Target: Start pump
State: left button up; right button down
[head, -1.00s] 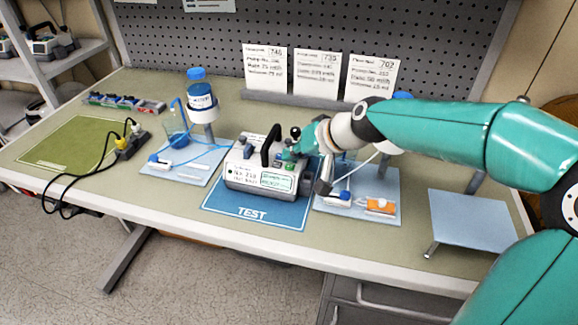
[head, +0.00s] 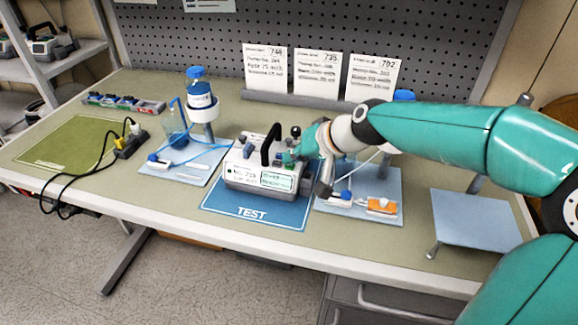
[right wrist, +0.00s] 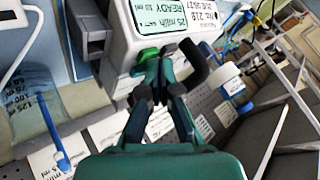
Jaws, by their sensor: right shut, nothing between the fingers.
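The pump (head: 262,170) is a white and grey box with a black handle, labelled No. 218. It stands on the blue TEST mat (head: 252,213). Its lit screen (right wrist: 158,14) reads READY and 25 ml/h in the right wrist view. A green button (right wrist: 147,54) sits on the pump's edge beside the screen. My right gripper (head: 292,152) is shut and empty at the pump's right upper side. In the right wrist view its fingertips (right wrist: 160,62) are right at the green button; I cannot tell whether they touch it. My left gripper is out of view.
Blue trays with bottle stands and tubing flank the mat, left (head: 185,172) and right (head: 352,215). Another blue tray (head: 475,222) lies far right. A green mat (head: 65,142) and black power strip (head: 132,140) are at left. Three cards (head: 318,72) stand behind.

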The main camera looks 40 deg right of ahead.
jog(key=shift+f+b, duration=0.3)
jog(key=shift+r, duration=0.15)
dwell(0.5)
jog(key=shift+r+p, duration=0.75)
notch_tip(320, 180, up, 5)
jog(key=p, duration=0.4)
jog(key=shift+a, duration=0.1)
dwell(0.6)
